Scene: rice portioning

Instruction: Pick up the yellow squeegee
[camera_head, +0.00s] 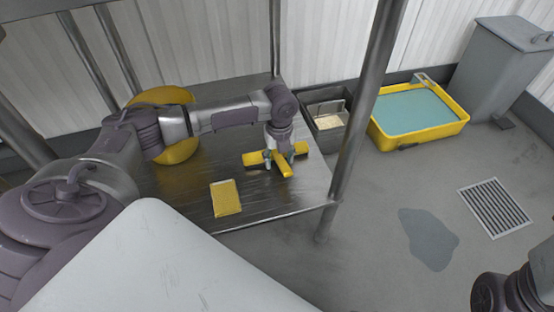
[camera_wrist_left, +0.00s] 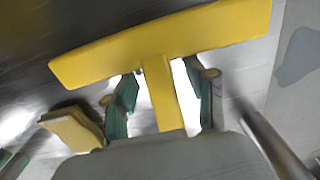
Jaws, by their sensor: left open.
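The yellow squeegee (camera_head: 284,169) lies on the metal table near its right end, partly hidden under my left gripper (camera_head: 284,158). In the left wrist view the squeegee's wide yellow head (camera_wrist_left: 165,42) runs across the top, and its handle (camera_wrist_left: 162,98) points down toward the palm. My left gripper's green fingers (camera_wrist_left: 164,84) are open, one on each side of the handle, with gaps visible on both sides. The handle's lower end is hidden by the gripper body. My right gripper is not in view.
A yellow block (camera_head: 226,198) lies on the metal table (camera_head: 195,205), and a yellow round object is partly hidden behind my arm (camera_head: 178,152). A table post (camera_head: 362,105) rises at right. A yellow tub (camera_head: 418,136) of teal liquid, a dark bin, a puddle (camera_head: 428,238) and a drain (camera_head: 494,207) lie beyond.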

